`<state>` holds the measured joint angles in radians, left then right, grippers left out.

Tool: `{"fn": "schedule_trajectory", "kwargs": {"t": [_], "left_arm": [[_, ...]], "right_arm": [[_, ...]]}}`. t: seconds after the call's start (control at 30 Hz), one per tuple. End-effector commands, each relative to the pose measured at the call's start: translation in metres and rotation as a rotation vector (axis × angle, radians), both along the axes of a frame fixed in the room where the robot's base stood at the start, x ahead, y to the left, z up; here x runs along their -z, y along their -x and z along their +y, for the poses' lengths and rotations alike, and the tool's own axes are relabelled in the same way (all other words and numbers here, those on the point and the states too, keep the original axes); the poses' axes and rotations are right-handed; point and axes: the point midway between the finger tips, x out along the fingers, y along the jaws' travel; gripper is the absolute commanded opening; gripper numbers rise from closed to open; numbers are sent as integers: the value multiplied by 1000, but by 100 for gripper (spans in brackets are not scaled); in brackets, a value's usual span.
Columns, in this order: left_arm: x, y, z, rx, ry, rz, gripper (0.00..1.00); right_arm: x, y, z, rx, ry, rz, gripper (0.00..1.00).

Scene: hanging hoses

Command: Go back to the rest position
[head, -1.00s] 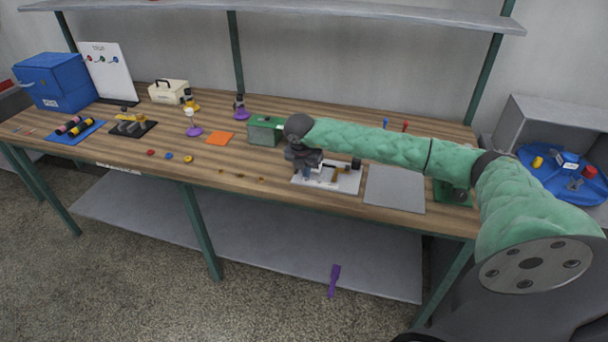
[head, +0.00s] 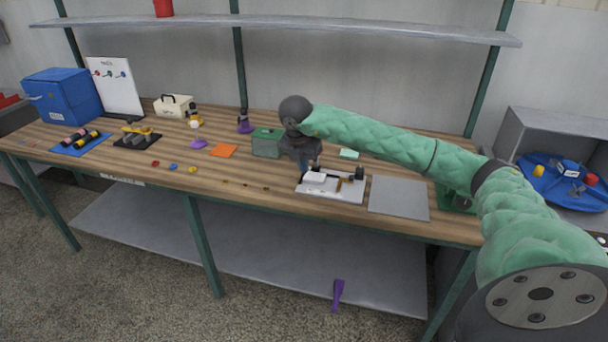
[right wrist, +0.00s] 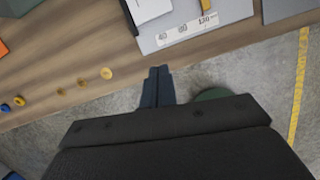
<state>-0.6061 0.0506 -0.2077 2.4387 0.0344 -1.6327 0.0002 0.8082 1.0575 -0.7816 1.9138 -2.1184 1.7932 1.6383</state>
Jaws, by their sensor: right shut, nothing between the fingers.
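My right gripper (head: 304,165) reaches over the bench from the right in the head view, above the back left part of a white fixture plate (head: 340,196). Its fingers are shut and empty. In the right wrist view, the dark fingers (right wrist: 158,74) lie together, seen over the bench's front edge with the floor beyond. The plate's labelled edge (right wrist: 190,30) is above and to the right of them. My green right arm hides part of the bench's back right. My left gripper is not in view.
The wooden bench (head: 130,165) carries a green box (head: 266,143), a grey mat (head: 399,198), an orange square (head: 223,151) and a blue bin (head: 62,96). A grey shelf (head: 300,28) runs above. A blue round tray (head: 550,188) stands at right. A purple tool (head: 338,294) lies below.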

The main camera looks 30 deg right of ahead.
Motion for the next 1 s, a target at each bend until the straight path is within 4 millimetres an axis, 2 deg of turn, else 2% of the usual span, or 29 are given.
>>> {"fn": "schedule_trajectory", "kwargs": {"t": [0.33, 0.47, 0.57, 0.77, 0.87, 1.0], "left_arm": [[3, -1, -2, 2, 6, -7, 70], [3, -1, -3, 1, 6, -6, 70], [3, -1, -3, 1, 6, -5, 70], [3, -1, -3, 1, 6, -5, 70], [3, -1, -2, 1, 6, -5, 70], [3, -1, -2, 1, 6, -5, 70]], "right_arm": [[-6, 1, 1, -12, 2, 2, 0], [-6, 0, 2, -65, 7, 11, 0], [-6, -8, 8, -148, -13, -22, 0], [-9, -33, 34, -337, -99, -144, 0], [-15, -46, 54, -444, -171, -227, 0], [-32, -62, 95, -610, -302, -385, 0]]}}
